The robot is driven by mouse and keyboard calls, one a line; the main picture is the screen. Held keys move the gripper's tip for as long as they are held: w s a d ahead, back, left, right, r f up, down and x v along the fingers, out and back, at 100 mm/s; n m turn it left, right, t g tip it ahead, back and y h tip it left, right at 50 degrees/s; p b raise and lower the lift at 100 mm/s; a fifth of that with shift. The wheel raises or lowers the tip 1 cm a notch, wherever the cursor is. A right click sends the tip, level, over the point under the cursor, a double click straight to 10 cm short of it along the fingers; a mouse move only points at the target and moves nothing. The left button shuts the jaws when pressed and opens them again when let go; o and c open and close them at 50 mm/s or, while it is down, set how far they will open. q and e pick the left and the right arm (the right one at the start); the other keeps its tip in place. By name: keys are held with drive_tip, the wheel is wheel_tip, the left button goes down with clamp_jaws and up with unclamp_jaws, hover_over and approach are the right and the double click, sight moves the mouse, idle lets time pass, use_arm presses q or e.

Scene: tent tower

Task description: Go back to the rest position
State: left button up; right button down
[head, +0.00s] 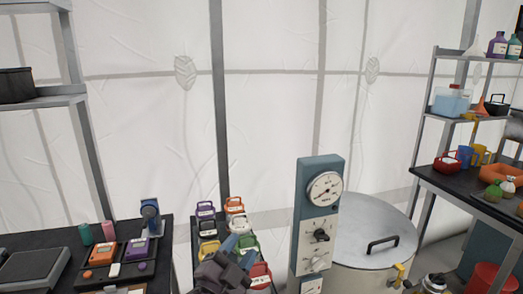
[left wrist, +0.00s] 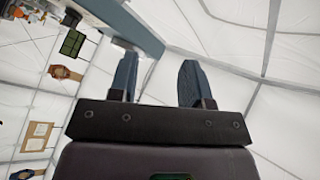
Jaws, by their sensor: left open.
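My left gripper (head: 237,250) shows at the bottom middle of the head view, in front of a group of coloured handled items. In the left wrist view its two blue fingers (left wrist: 157,80) stand apart with nothing between them, so it is open and empty. Behind the fingers that view shows pale tent wall panels and a blue-grey surface. Whether the gripper touches any of the coloured items cannot be told. My right gripper is in neither view.
A blue gauge panel (head: 318,215) and a lidded metal drum (head: 375,232) stand just right of the gripper. A dark table (head: 48,240) with devices is at left. Shelves (head: 455,120) and a dark bench (head: 450,184) are at right. The upper middle is clear before the tent wall.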

use_arm(q)
drive_tip(key=s+a+f+n+g+y, duration=0.3)
drive_tip(key=s+a+f+n+y, duration=0.25)
drive_tip(key=a, duration=0.35)
drive_tip(key=s+a+f+n+g+y, duration=0.3)
drive_tip(key=s+a+f+n+y, duration=0.25)
drive_tip(key=a+f, duration=0.2)
drive_tip(key=s+a+f+n+g, duration=0.1)
drive_tip(key=s+a+f+g, duration=0.15)
drive_tip(key=s, duration=0.35)
drive_tip(key=s+a+f+n+g, duration=0.1)
drive_tip(key=s+a+g, duration=0.1)
drive_tip(key=s+g, duration=0.35)
drive_tip(key=s+a+f+n+g, duration=0.1)
drive_tip(key=s+a+f+n, duration=0.1)
drive_tip(key=s, duration=0.6)
drive_tip(key=w+f+t+b, duration=0.3)
drive_tip(key=f+b, duration=0.1)
drive_tip(key=f, duration=0.6)
drive_tip(key=w+f+m+t+h+b, duration=0.1)
drive_tip(key=w+f+t+b, duration=0.3)
drive_tip(key=f, duration=0.6)
drive_tip(key=shift+d+b, duration=0.25)
drive_tip(key=shift+b, duration=0.45)
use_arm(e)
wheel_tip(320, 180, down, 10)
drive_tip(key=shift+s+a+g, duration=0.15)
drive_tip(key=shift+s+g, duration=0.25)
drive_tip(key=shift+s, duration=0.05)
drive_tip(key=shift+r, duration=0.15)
